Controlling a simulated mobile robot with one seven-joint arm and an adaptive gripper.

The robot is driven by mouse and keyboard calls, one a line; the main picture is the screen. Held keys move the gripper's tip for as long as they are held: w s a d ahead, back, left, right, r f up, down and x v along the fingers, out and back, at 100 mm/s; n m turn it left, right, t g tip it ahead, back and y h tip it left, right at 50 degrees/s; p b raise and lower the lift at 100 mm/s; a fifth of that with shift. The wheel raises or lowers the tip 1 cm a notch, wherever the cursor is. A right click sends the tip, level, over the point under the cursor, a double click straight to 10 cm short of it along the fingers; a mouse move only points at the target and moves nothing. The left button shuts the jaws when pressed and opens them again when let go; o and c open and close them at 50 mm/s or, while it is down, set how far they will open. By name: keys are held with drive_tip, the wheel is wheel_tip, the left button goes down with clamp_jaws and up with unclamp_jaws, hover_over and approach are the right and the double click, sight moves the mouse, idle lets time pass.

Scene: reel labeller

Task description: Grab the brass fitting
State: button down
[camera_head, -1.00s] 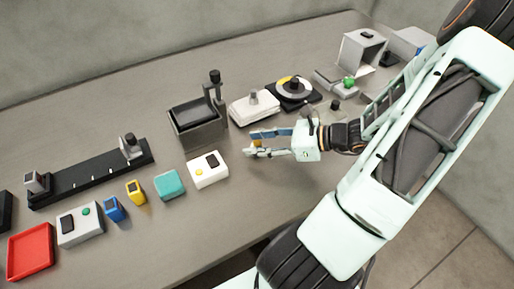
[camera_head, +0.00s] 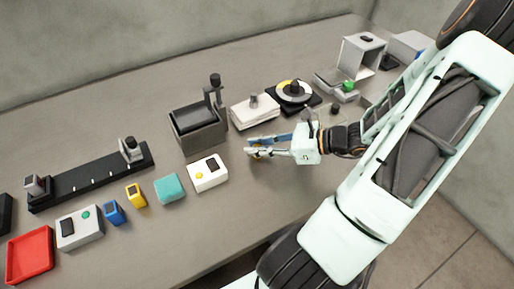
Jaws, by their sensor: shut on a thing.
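The brass fitting (camera_head: 256,150) is a small yellowish piece at the tips of my gripper, mostly hidden by the fingers. My gripper (camera_head: 257,147) reaches in from the right, low over the middle of the grey bench, and is shut on the fitting. I cannot tell whether the fitting touches the bench.
A white box with a yellow button (camera_head: 208,173) stands left of my gripper. Behind are a dark open bin (camera_head: 198,143), a white block with a knob (camera_head: 255,109) and a round dial unit (camera_head: 295,92). The bench in front is clear.

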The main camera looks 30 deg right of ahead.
drive_tip(key=shift+r, duration=0.1)
drive_tip(key=shift+r, duration=0.25)
drive_tip(key=r, duration=0.3)
drive_tip(key=shift+s+p, duration=0.2)
drive_tip(key=shift+p, duration=0.15)
drive_tip(key=s+a+r+b, duration=0.1)
drive_tip(key=s+a+r, duration=0.2)
drive_tip(key=s+r, duration=0.6)
drive_tip(key=shift+s+a+b, duration=0.3)
drive_tip(key=shift+s+b, duration=0.05)
drive_tip(key=shift+s, duration=1.7)
drive_tip(key=shift+r, duration=0.1)
